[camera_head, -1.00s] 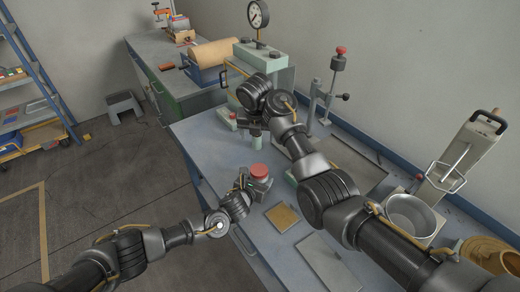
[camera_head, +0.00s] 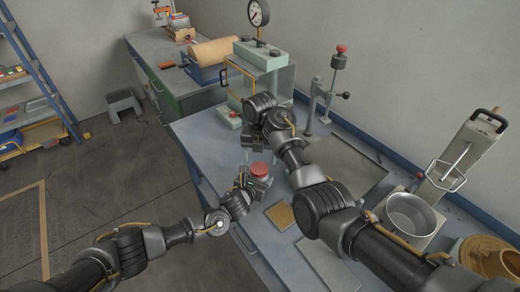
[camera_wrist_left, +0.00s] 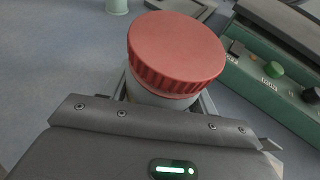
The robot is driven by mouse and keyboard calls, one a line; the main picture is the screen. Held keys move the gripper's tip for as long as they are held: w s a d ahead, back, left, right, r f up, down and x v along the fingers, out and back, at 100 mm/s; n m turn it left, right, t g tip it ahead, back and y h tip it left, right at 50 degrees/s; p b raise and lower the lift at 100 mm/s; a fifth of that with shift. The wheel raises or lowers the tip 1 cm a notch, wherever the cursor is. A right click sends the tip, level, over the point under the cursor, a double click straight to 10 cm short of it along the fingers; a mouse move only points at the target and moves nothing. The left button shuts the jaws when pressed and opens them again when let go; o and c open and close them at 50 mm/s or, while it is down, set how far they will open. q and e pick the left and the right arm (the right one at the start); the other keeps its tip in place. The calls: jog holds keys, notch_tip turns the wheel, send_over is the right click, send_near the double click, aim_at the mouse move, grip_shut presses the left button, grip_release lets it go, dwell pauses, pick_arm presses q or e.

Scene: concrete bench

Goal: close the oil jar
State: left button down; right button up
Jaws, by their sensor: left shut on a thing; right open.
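The oil jar (camera_wrist_left: 160,97) is a pale container with a broad, ribbed red lid (camera_wrist_left: 176,48) on top. The red lid (camera_head: 260,170) also shows in the head view, near the bench's front edge. My left gripper (camera_head: 258,184) is shut around the jar body, below the lid; the fingers are mostly hidden in the left wrist view. I cannot tell whether the lid is fully tight. My right gripper (camera_head: 247,143) is open, pointing down above the bench, just behind the lid and apart from it. Its fingertips are small and partly hidden by my arm.
A tan square plate (camera_head: 281,215) and a grey flat plate (camera_head: 322,262) lie in front of the jar. A box with a green button (camera_wrist_left: 273,70) is beside the jar in the wrist view.

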aim_at(259, 168)
jog(key=shift+f, duration=2.2)
jog(key=c, duration=1)
jog(key=m, duration=0.5)
jog(key=shift+m, duration=0.4)
jog(key=m, duration=0.7)
jog(key=shift+m, duration=0.4)
jog(key=m, duration=0.2)
jog(key=shift+f+m, duration=0.1)
jog(key=shift+m, duration=0.3)
jog(key=shift+s, duration=0.1)
jog(key=o, duration=1.1)
jog(key=shift+a, duration=0.1)
